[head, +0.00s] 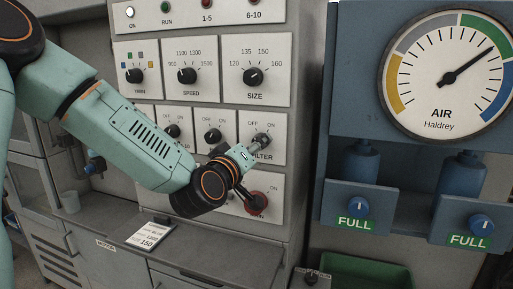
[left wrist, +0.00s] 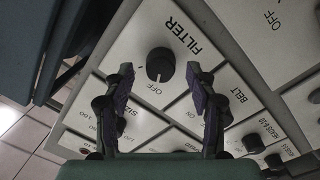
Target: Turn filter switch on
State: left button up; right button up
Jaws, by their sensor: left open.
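The filter switch is a dark round knob (head: 262,139) on the white FILTER plate, with OFF and ON printed above it. My left gripper (head: 247,152) is right by it in the head view and covers part of the plate. In the left wrist view the knob (left wrist: 160,65) shows whole, its pale mark pointing towards the word OFF. My left gripper's two fingers (left wrist: 160,72) are open and apart, one on each side of the knob in the picture. I cannot tell whether they touch it. My right gripper is not in view.
Further knobs (head: 212,136) sit left of the filter plate, and the SIZE knob (head: 253,76) is above. A red switch (head: 257,204) is just below my gripper. A blue cabinet with an air gauge (head: 447,73) stands at right. A small card (head: 150,236) lies on the ledge.

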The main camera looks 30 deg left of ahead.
pick_arm(q)
jog(key=shift+w+a+r, duration=0.15)
jog(key=shift+w+a, duration=0.1)
jog(key=shift+w, duration=0.5)
jog(key=shift+w+a, duration=0.1)
jog(key=shift+w, duration=0.1)
jog(key=shift+c, duration=0.2)
jog(key=shift+s, duration=0.2)
jog(key=c, duration=1.1)
